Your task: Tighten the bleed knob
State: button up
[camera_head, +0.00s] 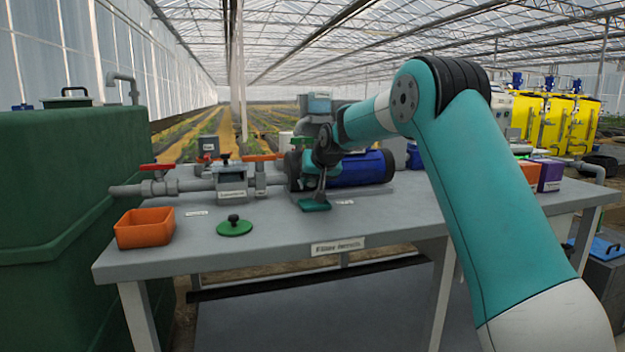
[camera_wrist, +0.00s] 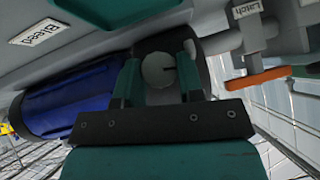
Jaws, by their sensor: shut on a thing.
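The bleed knob, a pale grey round knob with a dark line on its face (camera_wrist: 158,70), sits at the dark end section of the blue filter cylinder (camera_wrist: 65,100). My gripper (camera_wrist: 157,82) has its teal fingers on either side of the knob and is shut on it. In the head view the blue cylinder (camera_head: 360,169) lies along the bench, and my gripper (camera_head: 318,162) is at its left end. There my wrist hides the knob. A label reading "Bleed" (camera_wrist: 37,32) is on the bench close by.
The bench front is mostly clear.

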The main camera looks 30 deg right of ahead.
jog(key=shift+d+r+y+p, duration=0.1)
jog(key=shift+y+p, duration=0.2)
jog(key=shift+p, duration=0.15)
jog(key=shift+s+d+m+t+y+p, duration=0.1)
jog(key=shift+d+m+t+y+p, duration=0.1)
jog(key=shift+m+t+y+p, duration=0.55)
jog(key=m+y+p, duration=0.1)
jog(key=y+p, duration=0.1)
jog(key=m+t+y+p, duration=0.1)
jog(key=p, duration=0.1)
jog(key=shift+d+f+y, duration=0.1)
jog(key=shift+f+y, duration=0.1)
jog(key=shift+y, duration=0.15)
jog(key=shift+f+m+t+y+p, duration=0.2)
jog(key=shift+m+t+y+p, duration=0.3)
jog(key=shift+m+t+y, duration=0.55)
jog(key=shift+f+m+t+y, duration=0.2)
jog(key=shift+m+t+y, duration=0.7)
jog(key=shift+m, duration=0.4)
jog(key=o, duration=0.9)
